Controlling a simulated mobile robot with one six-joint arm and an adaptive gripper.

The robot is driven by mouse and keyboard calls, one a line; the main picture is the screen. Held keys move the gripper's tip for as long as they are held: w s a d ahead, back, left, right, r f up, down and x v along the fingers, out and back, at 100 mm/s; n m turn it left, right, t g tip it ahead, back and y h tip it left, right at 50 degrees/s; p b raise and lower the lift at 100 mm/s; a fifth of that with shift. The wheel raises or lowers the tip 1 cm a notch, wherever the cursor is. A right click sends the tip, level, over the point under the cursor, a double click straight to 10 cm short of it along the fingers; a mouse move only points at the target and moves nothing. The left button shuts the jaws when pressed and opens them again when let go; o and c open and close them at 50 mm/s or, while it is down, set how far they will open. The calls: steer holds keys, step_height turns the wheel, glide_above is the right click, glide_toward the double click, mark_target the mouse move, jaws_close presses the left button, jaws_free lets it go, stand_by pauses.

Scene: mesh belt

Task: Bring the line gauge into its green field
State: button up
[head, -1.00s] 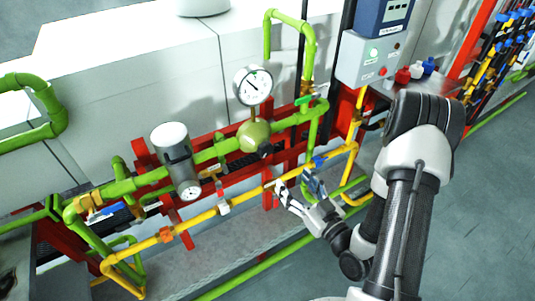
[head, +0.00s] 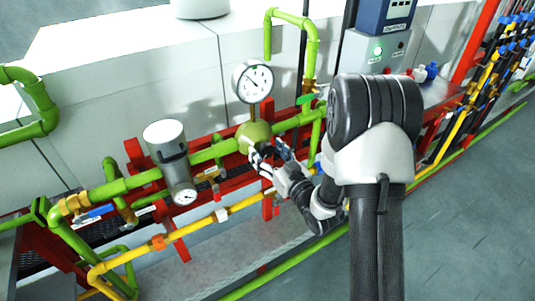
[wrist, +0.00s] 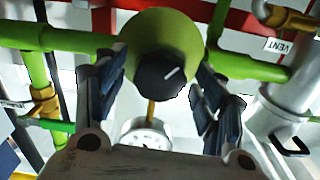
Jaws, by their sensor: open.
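The round white line gauge (head: 253,82) stands above the green regulator body (head: 254,132) on the green pipe. Its dark needle points to the upper left; the green field is too small to read. In the wrist view the gauge face (wrist: 147,138) is partly hidden behind my gripper. The black knob (wrist: 163,80) with a white mark sticks out of the regulator body toward my wrist camera. My gripper (head: 270,153) is open, its fingers on either side of the knob with gaps showing; it also shows in the wrist view (wrist: 160,72).
A grey filter cylinder (head: 170,150) with a small gauge hangs left of the regulator. A yellow pipe (head: 190,228) runs below, and red frame bars (head: 133,150) stand behind. A control box (head: 376,50) with a lit green button is at the upper right.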

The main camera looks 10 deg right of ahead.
steer(key=shift+w, duration=0.2)
steer(key=c, duration=1.1)
steer(key=shift+n, duration=0.3)
steer(key=n, duration=0.9)
stand_by(0.3)
